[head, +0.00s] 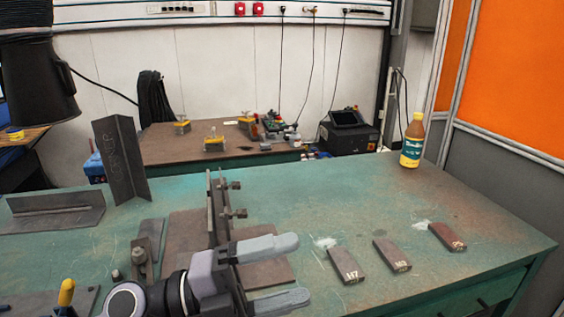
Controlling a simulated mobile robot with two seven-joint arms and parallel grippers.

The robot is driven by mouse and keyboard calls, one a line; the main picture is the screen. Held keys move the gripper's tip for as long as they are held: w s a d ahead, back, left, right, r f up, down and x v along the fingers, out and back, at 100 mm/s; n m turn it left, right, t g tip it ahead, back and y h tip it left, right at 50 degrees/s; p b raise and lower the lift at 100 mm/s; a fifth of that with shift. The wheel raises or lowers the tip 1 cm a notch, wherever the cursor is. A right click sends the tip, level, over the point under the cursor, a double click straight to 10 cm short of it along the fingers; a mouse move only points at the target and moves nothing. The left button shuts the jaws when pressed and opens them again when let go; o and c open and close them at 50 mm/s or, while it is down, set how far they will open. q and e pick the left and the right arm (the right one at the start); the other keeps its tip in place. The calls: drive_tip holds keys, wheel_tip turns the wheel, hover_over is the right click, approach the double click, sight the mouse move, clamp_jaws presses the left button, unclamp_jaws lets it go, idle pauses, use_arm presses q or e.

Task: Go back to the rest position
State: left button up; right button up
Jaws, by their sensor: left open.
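My left gripper (296,270) is low in the middle of the head view, over the front of the green welding table (330,205). Its two grey fingers are apart and point right, with nothing seen between them. The wrist hides part of the plates and the fixture behind it. My right gripper does not show.
An upright dark fixture with clamps (222,205) stands just behind the left gripper. An angle piece (120,160) stands at the left. Three small plates, including one marked H7 (346,266), lie right of the gripper. A bottle (412,142) stands at the far right corner.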

use_arm(q)
drive_tip(key=w+a+r+n+t+y, duration=0.1)
drive_tip(key=w+a+n+t+y, duration=0.2)
drive_tip(key=n+t, duration=0.5)
drive_tip(key=w+a+r+n+t+y, duration=0.2)
drive_tip(key=a+n+t+y, duration=0.1)
drive_tip(key=a+n+t, duration=0.4)
drive_tip(key=w+a+f+n+t+y, duration=0.1)
drive_tip(key=a+f+n+y, duration=0.65)
drive_tip(key=n+y, duration=0.3)
drive_tip(key=s+a+f+n+g+y, duration=0.2)
drive_tip(key=s+a+f+g, duration=0.15)
drive_tip(key=f, duration=0.35)
drive_tip(key=s+a+f+n+g+y, duration=0.25)
drive_tip(key=s+f+g, duration=0.2)
drive_tip(key=f, duration=0.25)
drive_tip(key=s+f+g+h, duration=0.1)
drive_tip(key=s+f+g, duration=0.3)
drive_tip(key=s, duration=0.3)
drive_tip(key=s+f+g+h, duration=0.1)
drive_tip(key=s+f+g, duration=0.3)
drive_tip(key=s, duration=0.4)
drive_tip(key=w+d+f+t+h+p, duration=0.1)
drive_tip(key=w+d+f+t+p, duration=0.2)
drive_tip(key=w+t, duration=0.4)
drive_tip(key=shift+f+h+p, duration=0.3)
drive_tip(key=shift+f+p, duration=0.5)
drive_tip(key=shift+p, duration=0.05)
